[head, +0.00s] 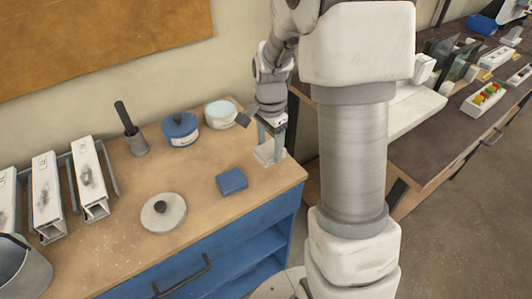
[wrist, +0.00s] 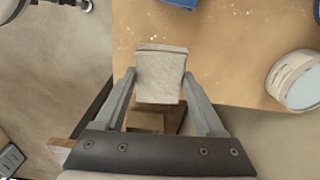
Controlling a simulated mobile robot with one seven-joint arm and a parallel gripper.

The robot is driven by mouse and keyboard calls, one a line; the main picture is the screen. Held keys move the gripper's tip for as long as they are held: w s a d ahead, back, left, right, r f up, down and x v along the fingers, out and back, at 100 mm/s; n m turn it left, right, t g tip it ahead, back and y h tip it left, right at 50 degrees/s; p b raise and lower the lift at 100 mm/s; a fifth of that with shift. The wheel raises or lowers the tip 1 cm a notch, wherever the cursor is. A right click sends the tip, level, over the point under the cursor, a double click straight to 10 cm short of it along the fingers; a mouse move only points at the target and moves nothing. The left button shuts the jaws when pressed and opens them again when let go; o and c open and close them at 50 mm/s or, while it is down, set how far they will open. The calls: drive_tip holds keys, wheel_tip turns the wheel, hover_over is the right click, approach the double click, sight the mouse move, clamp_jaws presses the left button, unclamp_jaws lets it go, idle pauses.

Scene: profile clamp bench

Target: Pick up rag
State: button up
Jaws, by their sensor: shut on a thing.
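The rag (head: 266,153) is a small, pale grey-beige folded pad at the right end of the wooden bench. My gripper (head: 271,145) points down over it, with a finger on either side. In the wrist view the rag (wrist: 160,82) sits squarely between the two fingertips (wrist: 160,74), and my gripper is shut on it. I cannot tell whether its underside touches the bench top.
A blue pad (head: 231,181) lies just left of the rag. A round disc with a dark knob (head: 163,212), a blue-lidded pot (head: 180,129) and a white tub (head: 221,114) stand on the bench (head: 115,245). Metal profiles (head: 90,178) fill the left. The bench's right edge is close.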

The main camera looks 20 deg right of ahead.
drive_tip(key=s+d+r, duration=0.6)
drive_tip(key=d, duration=0.2)
drive_tip(key=shift+s+d+p, duration=0.2)
drive_tip(key=shift+s+p, duration=0.15)
drive_tip(key=shift+s, duration=0.05)
drive_tip(key=o, duration=0.7)
drive_tip(key=c, duration=0.5)
drive_tip(key=shift+w+r, duration=0.1)
drive_tip(key=shift+w, duration=0.05)
drive_tip(key=shift+c, duration=0.2)
